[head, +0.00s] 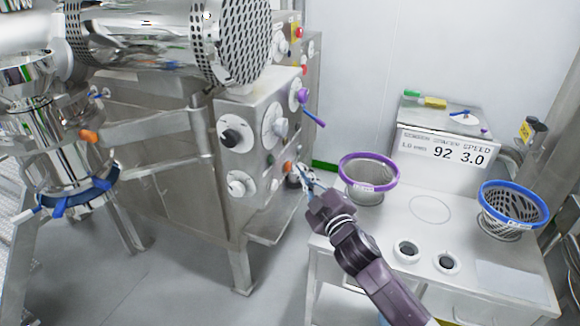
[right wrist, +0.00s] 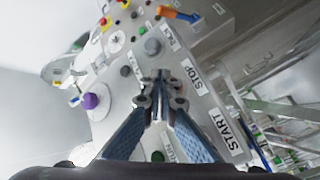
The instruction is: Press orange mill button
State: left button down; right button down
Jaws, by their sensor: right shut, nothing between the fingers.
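The orange button (head: 288,166) is on the side panel of the steel mill cabinet (head: 262,110), low on its right-hand face in the head view. My right gripper (head: 303,174) is just right of and slightly below it, with its fingertips close to the panel. Whether they touch cannot be told. In the right wrist view the gripper's fingers (right wrist: 160,82) are shut and empty, pointing at the panel between the STOP label (right wrist: 193,75) and several round knobs. My left gripper is not in view.
The floor (head: 180,275) in front of the mill is clear.

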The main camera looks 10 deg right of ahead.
jog(key=s+d, duration=0.1)
jog(key=d+p, duration=0.1)
jog(key=s+d, duration=0.1)
jog(key=d, duration=0.1)
jog(key=shift+s, duration=0.35)
dwell(0.6)
